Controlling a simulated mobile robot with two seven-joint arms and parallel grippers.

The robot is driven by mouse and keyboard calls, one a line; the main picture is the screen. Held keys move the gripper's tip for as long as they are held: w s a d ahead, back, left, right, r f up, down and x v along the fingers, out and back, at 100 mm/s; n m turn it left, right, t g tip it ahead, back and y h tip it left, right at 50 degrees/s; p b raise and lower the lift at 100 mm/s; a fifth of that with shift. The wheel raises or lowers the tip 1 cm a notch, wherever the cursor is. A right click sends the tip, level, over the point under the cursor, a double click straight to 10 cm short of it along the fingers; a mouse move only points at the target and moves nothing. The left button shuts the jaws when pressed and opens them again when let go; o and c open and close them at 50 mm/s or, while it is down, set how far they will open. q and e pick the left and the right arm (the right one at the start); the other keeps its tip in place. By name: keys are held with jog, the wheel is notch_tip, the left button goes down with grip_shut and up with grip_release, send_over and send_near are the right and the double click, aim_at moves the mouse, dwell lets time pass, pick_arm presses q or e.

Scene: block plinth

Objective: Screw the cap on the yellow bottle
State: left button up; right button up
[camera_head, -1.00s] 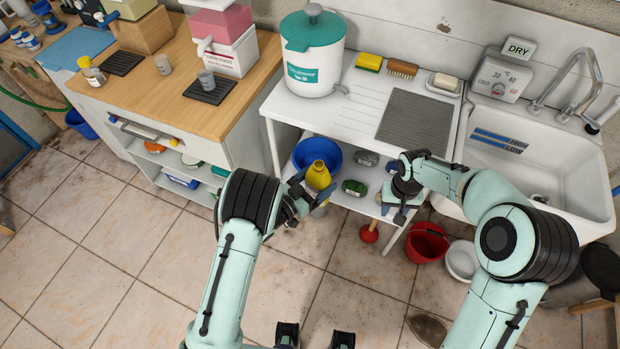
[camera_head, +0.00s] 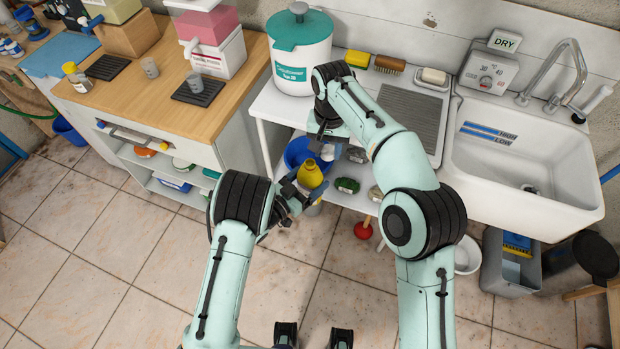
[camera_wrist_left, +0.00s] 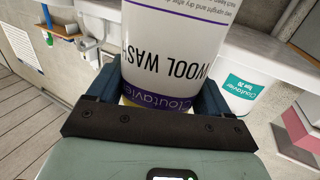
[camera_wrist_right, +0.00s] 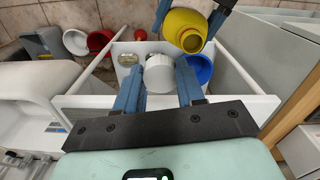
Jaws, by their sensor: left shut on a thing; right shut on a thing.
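The yellow bottle (camera_head: 310,176) is upright in my left gripper (camera_head: 298,190), its open neck facing up. In the left wrist view its white and purple wool wash label (camera_wrist_left: 170,60) fills the space between the fingers. My right gripper (camera_head: 340,150) is shut on the white cap (camera_wrist_right: 159,75), which also shows in the head view (camera_head: 327,152). In the right wrist view the yellow bottle (camera_wrist_right: 184,22) lies past the cap, to its upper right. Cap and bottle neck are apart, with the cap close above and to the right.
The white drainboard counter (camera_head: 268,104) with the teal-lidded pot (camera_head: 300,55) is just behind the grippers. The wooden worktop (camera_head: 150,95) is at left, the sink (camera_head: 520,150) at right.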

aim_at(310, 163)
jog(key=a+r, duration=0.2)
jog(key=s+a+r, duration=0.1)
jog(key=a+r, duration=0.1)
jog(key=shift+a, duration=0.2)
jog(key=shift+f, duration=2.05)
jog(key=shift+s+f, duration=0.1)
jog(key=shift+f, duration=0.8)
jog(key=shift+f, duration=0.55)
